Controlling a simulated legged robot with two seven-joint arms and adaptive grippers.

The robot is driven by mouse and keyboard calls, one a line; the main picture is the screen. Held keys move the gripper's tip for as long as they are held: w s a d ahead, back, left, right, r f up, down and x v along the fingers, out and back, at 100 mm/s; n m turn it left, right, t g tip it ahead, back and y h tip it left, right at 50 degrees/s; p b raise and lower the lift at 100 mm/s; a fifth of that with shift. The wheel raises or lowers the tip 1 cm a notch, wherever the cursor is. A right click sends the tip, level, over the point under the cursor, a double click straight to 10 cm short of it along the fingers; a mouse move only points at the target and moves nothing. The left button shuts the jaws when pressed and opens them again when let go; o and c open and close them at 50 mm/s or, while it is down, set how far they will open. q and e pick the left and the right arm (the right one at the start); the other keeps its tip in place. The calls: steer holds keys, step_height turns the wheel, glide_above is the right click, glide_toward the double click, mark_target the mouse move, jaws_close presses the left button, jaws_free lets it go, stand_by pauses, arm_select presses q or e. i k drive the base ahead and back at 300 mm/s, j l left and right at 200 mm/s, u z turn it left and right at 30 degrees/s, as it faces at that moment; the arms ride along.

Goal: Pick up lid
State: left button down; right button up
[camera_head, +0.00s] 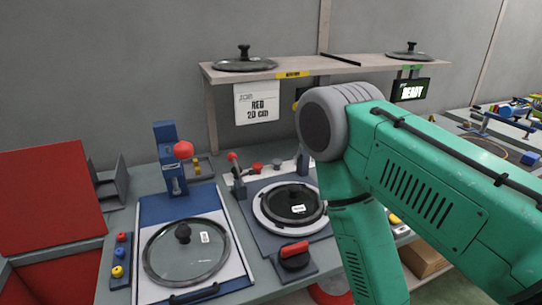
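One glass lid (244,65) with a black knob lies on the left part of the raised shelf. A second, similar lid (408,55) lies at the shelf's right end. A larger glass lid (190,255) with a black knob and a white label rests flat on the blue-edged station at the front left. A dark round pan or lidded piece (292,204) with a white label sits on the white ring of the middle station. My green right arm comes in from the right and bends down past the lower edge. Neither gripper shows.
The wooden shelf (335,67) spans the back of the bench. A red box (50,200) stands at left. Red-knobbed levers (183,150) rise behind the stations. My arm hides the bench's right part.

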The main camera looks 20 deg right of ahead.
mark_target(291, 202)
steer(key=k+z, duration=0.35)
steer(key=k+l+z, duration=0.1)
steer(key=k+z, duration=0.3)
steer(key=k+l+z, duration=0.35)
steer(key=k, duration=0.15)
steer(key=j, duration=0.1)
